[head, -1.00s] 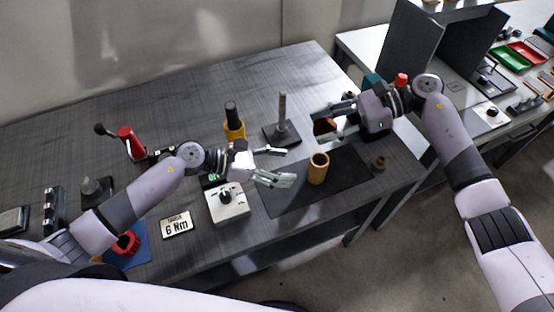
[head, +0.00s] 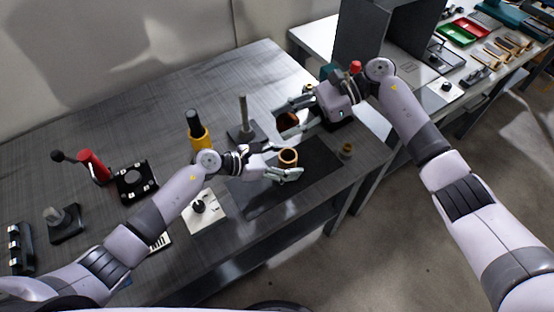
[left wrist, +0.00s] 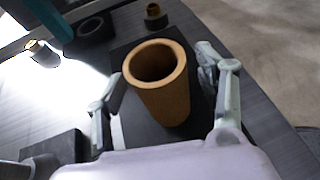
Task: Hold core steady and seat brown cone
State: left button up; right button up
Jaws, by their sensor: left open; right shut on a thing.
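The core, an orange-tan hollow tube (head: 288,157), stands upright on a dark mat (head: 318,165). My left gripper (head: 287,161) is open, with one finger on each side of the core. In the left wrist view the core (left wrist: 162,90) stands between the two spread fingers (left wrist: 158,88), with visible gaps to both. My right gripper (head: 298,115) is beyond the core, shut on the brown cone (head: 288,120). Its fingers partly hide the cone, which is held above the far side of the mat.
A grey post on a base (head: 243,115) and a black-and-yellow bottle-like thing (head: 197,130) stand beyond my left gripper. A white box with a knob (head: 202,211) is below my left arm. A small brass piece (head: 347,149) stands at the mat's right.

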pick_arm(q)
jog(key=shift+c, duration=0.6)
jog(key=c, duration=1.2)
jog(key=shift+o, duration=0.2)
pick_arm(e)
notch_tip(320, 180, down, 8)
jog(key=shift+d+r, duration=0.15)
jog(key=shift+f, duration=0.2)
dwell(1.4)
jog(key=shift+f, duration=0.75)
jog(key=o, duration=1.5)
jog(key=shift+c, duration=0.2)
jog(key=shift+d, duration=0.1)
jog(key=v, duration=1.2)
